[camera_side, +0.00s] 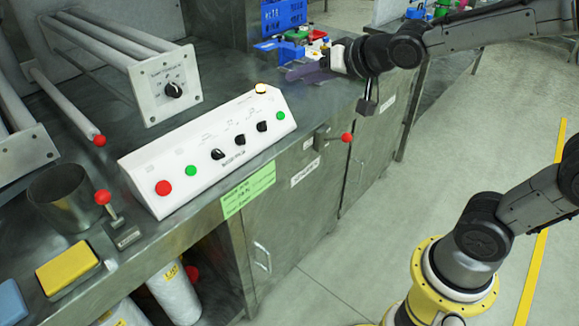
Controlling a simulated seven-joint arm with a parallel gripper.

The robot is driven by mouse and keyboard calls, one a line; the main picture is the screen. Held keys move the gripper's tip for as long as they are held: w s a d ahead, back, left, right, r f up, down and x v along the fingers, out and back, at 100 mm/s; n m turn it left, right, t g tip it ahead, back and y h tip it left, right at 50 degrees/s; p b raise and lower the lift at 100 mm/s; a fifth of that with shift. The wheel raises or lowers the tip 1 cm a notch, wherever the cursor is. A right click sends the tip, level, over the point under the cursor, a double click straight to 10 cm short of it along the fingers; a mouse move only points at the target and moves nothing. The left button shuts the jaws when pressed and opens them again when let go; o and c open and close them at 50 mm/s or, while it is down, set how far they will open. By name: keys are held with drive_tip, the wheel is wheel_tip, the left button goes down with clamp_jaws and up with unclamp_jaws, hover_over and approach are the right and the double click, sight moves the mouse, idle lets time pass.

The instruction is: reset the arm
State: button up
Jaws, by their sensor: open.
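My arm reaches in from the right over the floor. My gripper (308,70) is above the far end of the steel bench (225,90), beyond the white control panel (215,145). Its fingers point left and look dark against the bench. They are small in this view, and I see nothing held between them. The panel carries a red button (163,188), green buttons and black knobs.
A red-knobbed lever (346,138) sticks out from the bench front, another (103,198) stands near a steel cup (65,195). Blue bins (283,16) and coloured items lie beyond the gripper.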

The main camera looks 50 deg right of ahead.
drive_tip(key=s+f+n+g, duration=0.3)
drive_tip(key=s, duration=0.8)
drive_tip(key=s+f+n+g, duration=0.3)
drive_tip(key=s, duration=0.9)
drive_tip(key=shift+s+a, duration=0.15)
drive_tip(key=shift+a, duration=0.05)
